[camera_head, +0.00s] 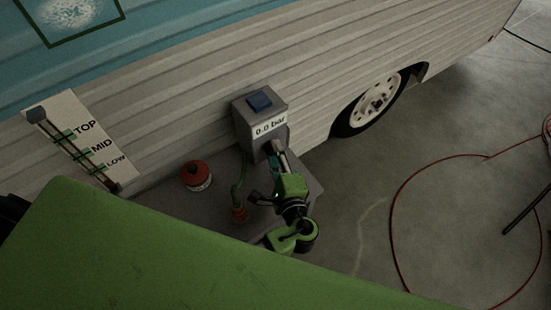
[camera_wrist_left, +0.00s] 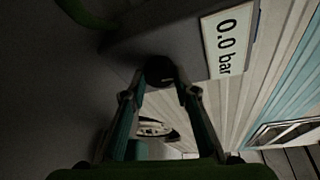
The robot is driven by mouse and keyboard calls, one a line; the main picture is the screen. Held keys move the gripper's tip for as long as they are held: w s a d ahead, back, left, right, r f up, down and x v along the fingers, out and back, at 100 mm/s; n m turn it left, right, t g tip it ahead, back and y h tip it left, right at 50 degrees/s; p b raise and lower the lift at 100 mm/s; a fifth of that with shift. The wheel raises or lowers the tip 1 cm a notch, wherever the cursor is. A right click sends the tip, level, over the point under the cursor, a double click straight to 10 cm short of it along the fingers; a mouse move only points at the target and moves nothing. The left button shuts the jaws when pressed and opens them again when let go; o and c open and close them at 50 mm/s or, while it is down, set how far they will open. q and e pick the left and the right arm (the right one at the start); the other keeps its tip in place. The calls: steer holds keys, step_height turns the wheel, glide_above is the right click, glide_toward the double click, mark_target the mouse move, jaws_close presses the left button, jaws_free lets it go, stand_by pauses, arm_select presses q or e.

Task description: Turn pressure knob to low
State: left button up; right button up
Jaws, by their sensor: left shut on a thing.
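A grey box (camera_head: 244,124) with a 0.0 bar readout (camera_head: 270,126) stands by the camper wall. My left gripper (camera_head: 277,150) reaches the box's lower front, just below the readout. In the left wrist view, a dark round knob (camera_wrist_left: 160,70) sits between the fingertips, beside the 0.0 bar label (camera_wrist_left: 230,42). The gripper is shut on this knob. The knob's pointer and any pressure markings cannot be made out. In the head view the fingers hide the knob. My right gripper is not in view.
A blue button (camera_head: 259,101) tops the box. A red canister (camera_head: 196,176) stands left of it on the grey surface. A TOP, MID, LOW board (camera_head: 77,138) leans further left. A red hose (camera_head: 392,220) loops over the floor at right, near the camper wheel (camera_head: 375,101).

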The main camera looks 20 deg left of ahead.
arm_select(q)
steer(key=shift+a+f+n+t+b, duration=0.1)
steer(key=shift+f+n+t+b, duration=0.15)
steer(key=shift+n+b, duration=0.4)
steer(key=shift+r, duration=0.25)
steer(key=o, duration=1.1)
steer(key=shift+s+d, duration=0.35)
steer(key=shift+s, duration=0.05)
steer(key=v, duration=1.1)
